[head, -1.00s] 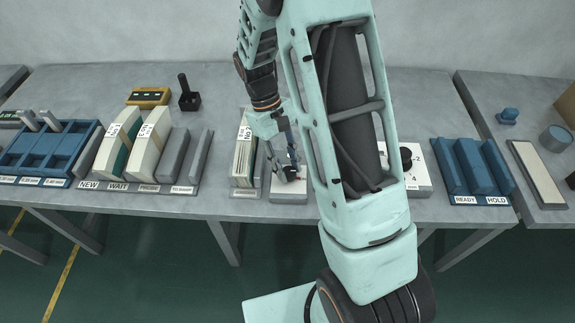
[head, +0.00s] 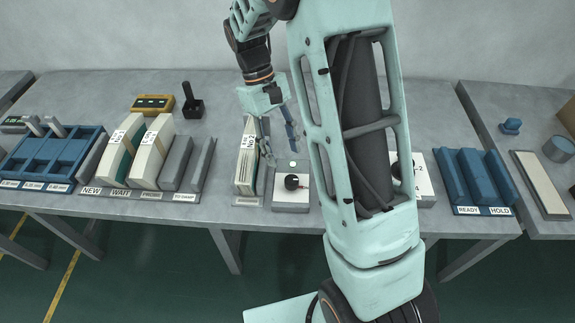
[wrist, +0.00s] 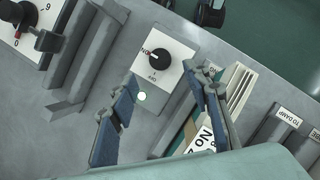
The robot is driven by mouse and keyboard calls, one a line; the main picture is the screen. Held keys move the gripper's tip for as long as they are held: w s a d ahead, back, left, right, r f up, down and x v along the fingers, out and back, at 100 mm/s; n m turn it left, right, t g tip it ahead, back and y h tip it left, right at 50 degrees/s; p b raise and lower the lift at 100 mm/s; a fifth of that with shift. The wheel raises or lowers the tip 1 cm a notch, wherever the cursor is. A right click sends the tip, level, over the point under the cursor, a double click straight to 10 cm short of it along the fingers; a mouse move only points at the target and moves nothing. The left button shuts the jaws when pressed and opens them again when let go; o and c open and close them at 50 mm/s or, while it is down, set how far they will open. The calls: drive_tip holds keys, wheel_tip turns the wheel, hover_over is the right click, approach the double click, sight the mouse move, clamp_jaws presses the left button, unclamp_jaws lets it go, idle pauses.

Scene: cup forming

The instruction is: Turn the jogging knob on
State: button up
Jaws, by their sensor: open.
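The jogging knob is a black round knob (head: 292,182) on a small pale box (head: 290,205) near the table's front edge. In the wrist view the knob (wrist: 156,58) sits on a white plate, its pale and red mark pointing left toward a small label that looks like "ON". A pale greenish lamp (wrist: 142,97) beside the plate looks bright. My gripper (head: 280,150) is open and empty, above and behind the knob, not touching it. In the wrist view its blue-padded fingers (wrist: 160,82) stand apart on either side of the box.
A holder with upright cards (head: 247,160) stands just left of the box. A second panel (head: 426,185) with a black knob is partly behind my arm. Blue READY and HOLD blocks (head: 470,175) stand right. White and grey racks (head: 150,150) stand left.

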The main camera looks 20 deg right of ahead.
drive_tip(key=v, duration=0.4)
idle(0.4)
